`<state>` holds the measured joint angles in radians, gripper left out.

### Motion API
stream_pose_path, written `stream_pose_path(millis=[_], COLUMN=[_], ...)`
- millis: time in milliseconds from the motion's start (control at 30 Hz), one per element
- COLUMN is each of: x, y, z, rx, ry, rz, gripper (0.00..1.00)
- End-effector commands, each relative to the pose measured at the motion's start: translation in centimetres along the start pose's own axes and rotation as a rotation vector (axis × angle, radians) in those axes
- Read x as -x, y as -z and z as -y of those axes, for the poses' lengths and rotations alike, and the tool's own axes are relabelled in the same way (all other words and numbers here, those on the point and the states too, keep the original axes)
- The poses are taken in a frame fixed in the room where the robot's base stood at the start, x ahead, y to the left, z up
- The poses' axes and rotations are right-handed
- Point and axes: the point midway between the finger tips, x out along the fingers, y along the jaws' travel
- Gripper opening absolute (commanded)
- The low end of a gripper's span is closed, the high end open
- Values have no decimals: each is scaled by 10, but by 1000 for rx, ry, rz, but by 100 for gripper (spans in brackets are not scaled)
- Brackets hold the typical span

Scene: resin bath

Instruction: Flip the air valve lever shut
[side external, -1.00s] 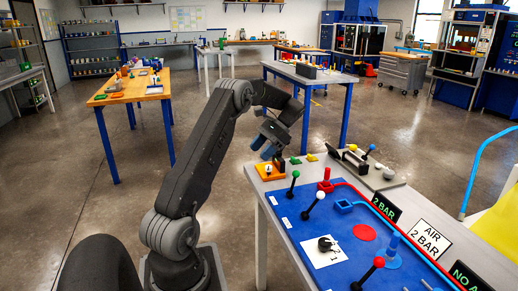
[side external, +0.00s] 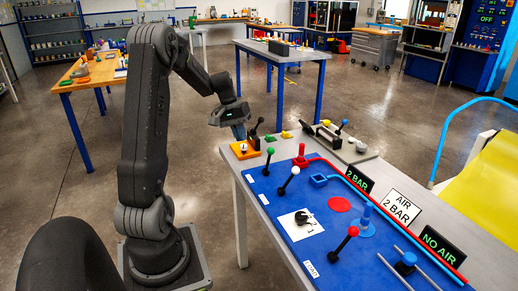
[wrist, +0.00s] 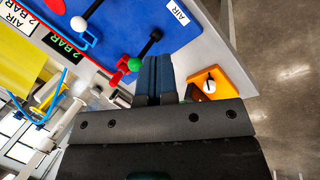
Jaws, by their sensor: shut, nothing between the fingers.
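The lever with a green knob (side external: 270,151) stands on the blue panel (side external: 262,184), near its far left corner. In the wrist view, its green knob (wrist: 135,64) is close beside my fingertips, with a small gap visible. An AIR label (wrist: 177,12) lies by the foot of this lever. A white-knobbed lever (side external: 295,171) leans beside it. My gripper (side external: 240,138) is shut and empty, above the table's far left corner. In the wrist view, its blue fingers (wrist: 156,58) lie together between the green knob and the orange block (wrist: 232,88).
A red-knobbed lever (side external: 353,231) stands farther along the panel. A red fitting (side external: 301,160) is close behind the green-knobbed lever. The orange block (side external: 241,151) carries a white ball. Signs (side external: 399,205) line the back of the panel; one reads NO AIR (side external: 443,246).

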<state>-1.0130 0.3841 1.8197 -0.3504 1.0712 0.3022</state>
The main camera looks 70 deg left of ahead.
Motion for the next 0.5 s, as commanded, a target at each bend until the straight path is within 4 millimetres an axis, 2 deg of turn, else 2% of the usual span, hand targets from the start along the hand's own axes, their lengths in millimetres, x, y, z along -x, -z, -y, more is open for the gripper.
stream_pose_path(millis=[100,267,367,500], x=[8,12,7,-13], y=[0,3,5,10], z=[6,13,13,10], rx=[187,315,330,328], ry=[-90,-137,-142,-141], rz=[-158,-256,-265,-260], gripper=[0,0,0,0])
